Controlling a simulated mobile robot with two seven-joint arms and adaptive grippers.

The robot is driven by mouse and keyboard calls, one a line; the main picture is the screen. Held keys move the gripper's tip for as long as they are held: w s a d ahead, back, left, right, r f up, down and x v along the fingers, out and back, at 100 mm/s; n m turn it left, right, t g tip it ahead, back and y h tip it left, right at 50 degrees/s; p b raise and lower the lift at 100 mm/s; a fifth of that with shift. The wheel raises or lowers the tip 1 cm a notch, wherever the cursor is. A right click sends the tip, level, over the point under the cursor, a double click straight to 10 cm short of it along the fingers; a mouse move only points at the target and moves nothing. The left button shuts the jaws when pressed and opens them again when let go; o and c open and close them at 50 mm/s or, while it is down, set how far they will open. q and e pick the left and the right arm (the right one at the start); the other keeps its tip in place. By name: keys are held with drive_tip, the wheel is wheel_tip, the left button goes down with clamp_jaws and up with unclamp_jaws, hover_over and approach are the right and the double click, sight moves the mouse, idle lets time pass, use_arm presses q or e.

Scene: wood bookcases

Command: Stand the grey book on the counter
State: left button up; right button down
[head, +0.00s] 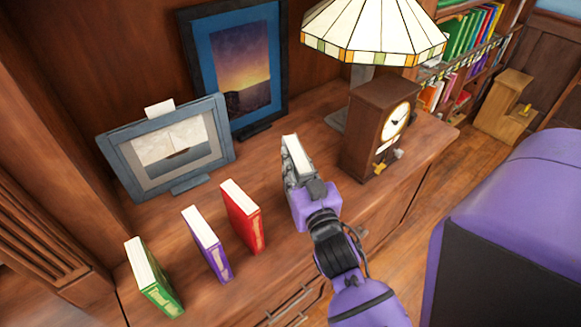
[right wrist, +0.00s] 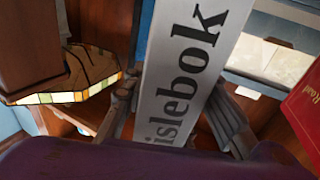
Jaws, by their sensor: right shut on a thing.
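The grey book (head: 297,153) is upright between the fingers of my right gripper (head: 297,180), above or on the counter (head: 270,125), between the red book and the clock. I cannot tell whether its bottom edge touches the counter. In the right wrist view, the grey book (right wrist: 190,62) shows its spine with dark letters "islebok", with the fingers of my right gripper (right wrist: 176,115) on either side of it. Much of its lower part is hidden by the gripper in the head view. My left gripper is not in view.
A red book (head: 242,217), a purple book (head: 208,243) and a green book (head: 153,277) stand on the counter to the left. A clock (head: 380,128) and a lamp (head: 372,30) are to the right. Two picture frames (head: 165,150) (head: 237,68) stand behind.

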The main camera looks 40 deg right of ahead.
drive_tip(key=shift+f+b, duration=0.35)
drive_tip(key=shift+f, duration=0.4)
drive_tip(key=c, duration=1.4)
unclamp_jaws()
drive_tip(key=shift+s, duration=0.1)
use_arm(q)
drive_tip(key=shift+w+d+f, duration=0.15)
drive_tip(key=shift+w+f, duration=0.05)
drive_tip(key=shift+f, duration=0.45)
